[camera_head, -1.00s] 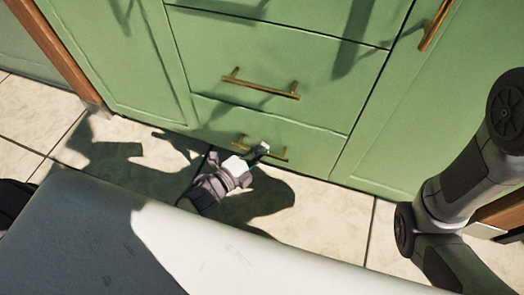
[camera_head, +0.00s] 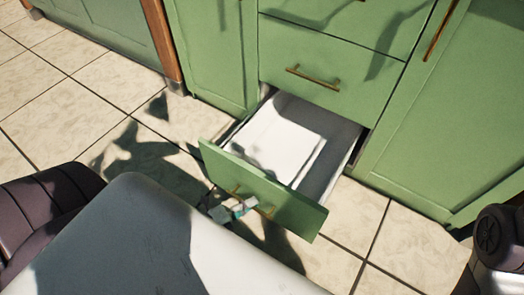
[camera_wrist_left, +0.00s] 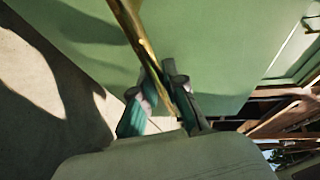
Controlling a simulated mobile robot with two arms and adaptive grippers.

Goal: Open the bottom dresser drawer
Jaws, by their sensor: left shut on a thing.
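The bottom drawer (camera_head: 264,190) of the green dresser (camera_head: 330,90) is pulled well out, and its white inside (camera_head: 280,140) shows. A brass bar handle (camera_head: 266,209) sits on its green front. In the left wrist view, the gripper fingers (camera_wrist_left: 165,97) are closed around the brass handle (camera_wrist_left: 134,28), against the green drawer front (camera_wrist_left: 210,50). My right gripper is not in view; only part of an arm shows at the lower right.
The drawer above (camera_head: 325,75), with its own brass handle (camera_head: 313,77), is shut. The tall green door (camera_head: 440,120) at the right is shut. Bare tiled floor (camera_head: 60,110) lies to the left and right of the open drawer.

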